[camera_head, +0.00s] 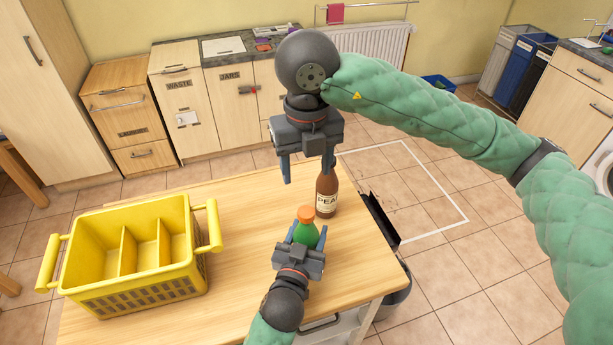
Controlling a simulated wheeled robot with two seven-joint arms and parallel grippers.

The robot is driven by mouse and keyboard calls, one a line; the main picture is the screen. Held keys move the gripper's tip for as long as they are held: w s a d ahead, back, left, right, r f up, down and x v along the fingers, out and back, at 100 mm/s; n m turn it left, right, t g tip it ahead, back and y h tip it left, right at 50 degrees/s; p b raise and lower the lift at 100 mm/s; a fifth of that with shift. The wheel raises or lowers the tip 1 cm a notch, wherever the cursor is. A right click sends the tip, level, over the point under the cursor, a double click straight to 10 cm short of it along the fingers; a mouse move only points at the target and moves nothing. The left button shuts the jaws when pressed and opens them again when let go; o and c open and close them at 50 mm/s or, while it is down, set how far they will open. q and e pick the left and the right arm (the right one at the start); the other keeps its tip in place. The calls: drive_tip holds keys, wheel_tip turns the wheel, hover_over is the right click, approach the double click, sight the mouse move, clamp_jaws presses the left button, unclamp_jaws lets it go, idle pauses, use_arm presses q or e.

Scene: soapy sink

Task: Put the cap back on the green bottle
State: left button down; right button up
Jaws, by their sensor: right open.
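The green bottle (305,234) stands upright near the front right of the wooden table. An orange cap (306,214) shows at its top; I cannot tell whether it is fully seated. My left gripper (306,236) comes in from the bottom, with its fingers on both sides of the green bottle, shut on it. My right gripper (306,170) is open and empty, pointing down above and behind the bottle. One of its fingers overlaps the neck of the brown bottle in the picture; I cannot tell whether they touch.
The brown bottle (327,197), with a label starting "PEA", stands on the table (235,225) just behind the green one. A yellow crate (140,285) with several compartments stands at the left. The table between crate and bottles is clear. The table's right edge is close to the bottles.

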idle(0.3)
use_arm(q)
drive_tip(key=shift+c, duration=2.3)
unclamp_jaws()
drive_tip(key=shift+s+a+f+b, duration=0.15)
drive_tip(key=shift+s+b, duration=0.15)
drive_tip(key=shift+s, duration=0.15)
drive_tip(key=b+v, duration=0.2)
drive_tip(key=v, duration=0.4)
drive_tip(key=shift+s, duration=0.4)
